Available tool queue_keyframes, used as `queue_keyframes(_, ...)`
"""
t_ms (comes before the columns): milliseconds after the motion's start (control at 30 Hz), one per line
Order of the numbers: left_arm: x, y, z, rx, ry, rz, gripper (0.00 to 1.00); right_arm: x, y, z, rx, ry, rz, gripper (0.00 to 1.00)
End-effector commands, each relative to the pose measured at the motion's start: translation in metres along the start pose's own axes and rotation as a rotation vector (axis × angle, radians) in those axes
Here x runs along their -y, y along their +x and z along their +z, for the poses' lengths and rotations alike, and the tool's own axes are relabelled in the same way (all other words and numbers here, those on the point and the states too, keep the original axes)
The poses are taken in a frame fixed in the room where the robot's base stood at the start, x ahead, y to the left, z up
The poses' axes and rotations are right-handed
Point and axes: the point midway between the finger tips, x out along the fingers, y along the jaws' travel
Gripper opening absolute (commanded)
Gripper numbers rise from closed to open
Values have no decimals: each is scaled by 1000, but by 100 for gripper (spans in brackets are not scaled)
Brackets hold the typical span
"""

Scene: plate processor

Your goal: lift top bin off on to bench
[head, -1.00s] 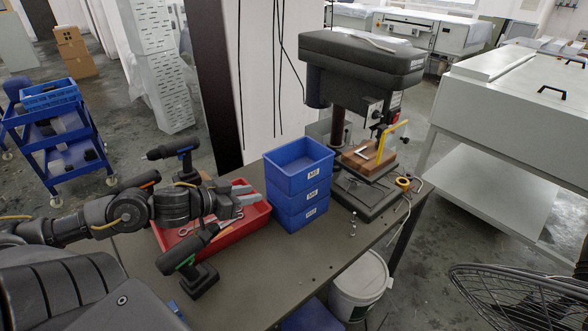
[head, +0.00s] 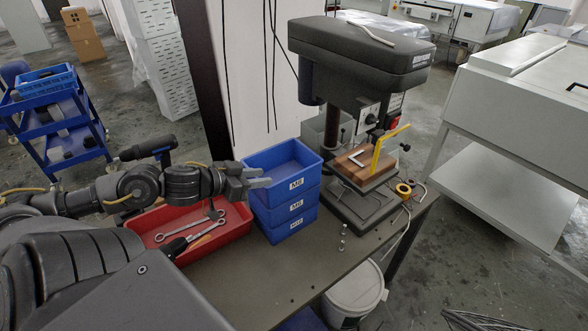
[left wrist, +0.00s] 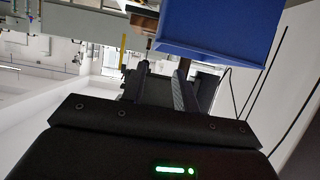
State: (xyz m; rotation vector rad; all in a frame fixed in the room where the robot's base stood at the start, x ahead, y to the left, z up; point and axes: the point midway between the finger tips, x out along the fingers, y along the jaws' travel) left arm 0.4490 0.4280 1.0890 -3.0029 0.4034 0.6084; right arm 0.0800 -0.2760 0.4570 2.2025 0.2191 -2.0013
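Three blue bins are stacked on the bench (head: 300,277). The top bin (head: 297,184), labelled M8, looks empty and sits on the middle bin (head: 291,209), with the bottom bin (head: 291,230) below. My left gripper (head: 258,176) is open and empty at the left side of the top bin, near its rim. In the left wrist view its two fingers (left wrist: 162,82) are apart with nothing between them, and a blue bin (left wrist: 215,28) shows just beyond them. I cannot tell whether a finger touches the bin. My right gripper is not in view.
A red tray (head: 222,239) with wrenches lies left of the stack, below my left arm. A drill press (head: 362,75) stands to its right. A cordless drill (head: 150,150) is behind my arm. The front of the bench is mostly clear.

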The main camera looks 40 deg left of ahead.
Motion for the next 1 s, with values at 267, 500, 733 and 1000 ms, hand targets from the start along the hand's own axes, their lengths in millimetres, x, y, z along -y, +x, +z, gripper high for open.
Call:
queue_keyframes(267,-6,17,-4,-3,8,18,30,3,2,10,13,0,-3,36)
queue_keyframes(500,-5,41,-5,-5,7,14,30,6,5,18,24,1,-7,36)
queue_keyframes(733,-5,58,-4,-3,4,12,30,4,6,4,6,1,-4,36)
queue_keyframes(1000,-6,64,-2,1,6,14,30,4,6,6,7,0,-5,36)
